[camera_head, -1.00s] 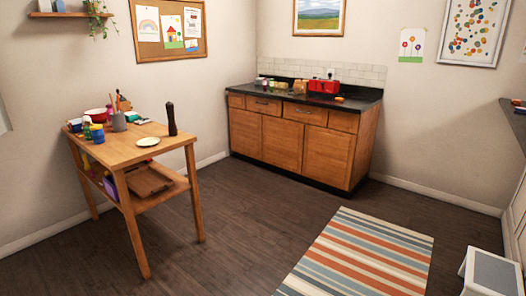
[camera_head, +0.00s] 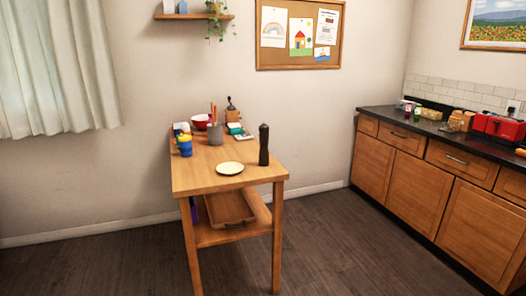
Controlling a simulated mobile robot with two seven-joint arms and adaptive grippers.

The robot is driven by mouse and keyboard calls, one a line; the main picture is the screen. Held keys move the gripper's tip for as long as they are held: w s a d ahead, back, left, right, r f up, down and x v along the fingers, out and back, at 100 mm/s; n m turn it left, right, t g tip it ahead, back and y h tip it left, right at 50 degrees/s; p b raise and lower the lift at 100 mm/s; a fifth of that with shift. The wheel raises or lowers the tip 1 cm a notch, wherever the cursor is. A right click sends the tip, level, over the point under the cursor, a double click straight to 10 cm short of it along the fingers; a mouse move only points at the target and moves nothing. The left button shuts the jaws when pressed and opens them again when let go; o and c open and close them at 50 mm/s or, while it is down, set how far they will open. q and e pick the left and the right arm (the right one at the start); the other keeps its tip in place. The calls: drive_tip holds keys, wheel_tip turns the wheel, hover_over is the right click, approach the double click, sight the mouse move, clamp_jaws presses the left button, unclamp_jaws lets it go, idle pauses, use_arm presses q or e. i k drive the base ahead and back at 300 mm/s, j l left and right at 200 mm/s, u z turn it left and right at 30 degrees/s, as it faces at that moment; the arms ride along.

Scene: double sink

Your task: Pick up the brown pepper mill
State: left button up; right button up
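A tall, dark brown pepper mill (camera_head: 264,146) stands upright on the wooden table (camera_head: 199,180), close to its right edge. A small pale plate (camera_head: 230,168) lies to its left, apart from it. Neither of my grippers shows in the head view.
Behind on the table are a grey utensil holder (camera_head: 215,135), a blue container (camera_head: 185,149), a red bowl (camera_head: 201,121) and a coffee grinder (camera_head: 232,114). A wooden tray (camera_head: 229,207) is on the lower shelf. A cabinet (camera_head: 417,182) stands right. Floor between is clear.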

sight(264, 156)
drive_tip(key=i+l+u, duration=0.1)
drive_tip(key=i+l, duration=0.15)
drive_tip(key=l, duration=0.3)
drive_tip(key=i+l, duration=0.1)
drive_tip(key=i, duration=0.35)
drive_tip(key=i+l, duration=0.15)
drive_tip(key=i, duration=0.35)
drive_tip(key=i+l, duration=0.1)
drive_tip(key=i, duration=0.35)
